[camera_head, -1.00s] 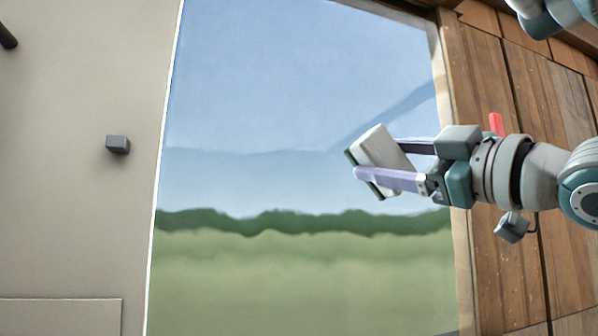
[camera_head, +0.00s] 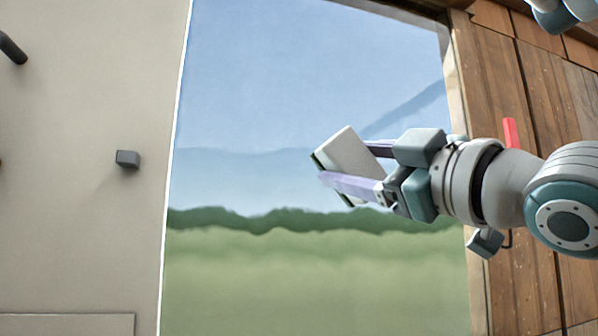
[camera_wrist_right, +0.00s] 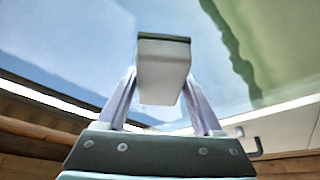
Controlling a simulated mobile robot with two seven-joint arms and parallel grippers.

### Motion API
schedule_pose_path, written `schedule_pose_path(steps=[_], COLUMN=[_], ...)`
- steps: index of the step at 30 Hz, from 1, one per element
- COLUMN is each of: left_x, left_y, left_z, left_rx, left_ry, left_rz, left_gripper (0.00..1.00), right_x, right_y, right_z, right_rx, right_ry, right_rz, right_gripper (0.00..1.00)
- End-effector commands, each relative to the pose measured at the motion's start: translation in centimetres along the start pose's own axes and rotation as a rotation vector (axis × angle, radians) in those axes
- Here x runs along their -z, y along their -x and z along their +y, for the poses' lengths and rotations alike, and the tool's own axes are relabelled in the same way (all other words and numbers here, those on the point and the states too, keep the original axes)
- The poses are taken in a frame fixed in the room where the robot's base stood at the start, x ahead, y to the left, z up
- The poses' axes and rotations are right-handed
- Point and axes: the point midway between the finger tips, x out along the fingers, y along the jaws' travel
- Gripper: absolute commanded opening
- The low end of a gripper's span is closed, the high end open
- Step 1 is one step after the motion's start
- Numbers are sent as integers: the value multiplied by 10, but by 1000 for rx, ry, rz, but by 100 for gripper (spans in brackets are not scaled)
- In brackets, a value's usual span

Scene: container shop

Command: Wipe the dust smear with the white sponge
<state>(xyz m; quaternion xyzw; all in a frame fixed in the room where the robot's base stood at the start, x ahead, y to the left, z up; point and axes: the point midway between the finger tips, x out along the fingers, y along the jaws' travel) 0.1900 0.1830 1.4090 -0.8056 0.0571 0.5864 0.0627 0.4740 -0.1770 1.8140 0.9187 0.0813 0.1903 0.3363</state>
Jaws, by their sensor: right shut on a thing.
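The white sponge (camera_head: 352,153) is a pale block with a dark green layer on its far face. My right gripper (camera_head: 338,163) is shut on it and holds it tilted in front of a large pane (camera_head: 280,90). In the right wrist view, the sponge (camera_wrist_right: 163,72) sits between the two purple fingers, its dark layer facing away from the gripper. I cannot tell whether it touches the pane. I cannot make out a dust smear. My left gripper is not in view.
The pane shows blue sky, a dark tree line and green grass. A beige wall (camera_head: 80,230) on the left carries a small dark block (camera_head: 128,159) and a dark bar (camera_head: 12,48). A wooden plank wall (camera_head: 520,100) with a red piece (camera_head: 510,132) stands on the right.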

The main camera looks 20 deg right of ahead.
Motion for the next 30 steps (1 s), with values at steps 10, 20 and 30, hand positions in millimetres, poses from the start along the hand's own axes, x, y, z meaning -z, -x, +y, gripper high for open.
schedule_pose_path(steps=[10, 20, 30], left_x=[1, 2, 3], left_y=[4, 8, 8], left_z=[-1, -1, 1], left_rx=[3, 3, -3], left_ry=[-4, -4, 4], left_rz=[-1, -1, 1], left_gripper=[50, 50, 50], right_x=[10, 26, 28], right_y=[-6, -11, -11], right_z=[-17, -38, -38], right_rx=[9, 9, 6], right_ry=[-9, -7, -4], right_rz=[-4, -5, -5], right_gripper=[16, 15, 15])
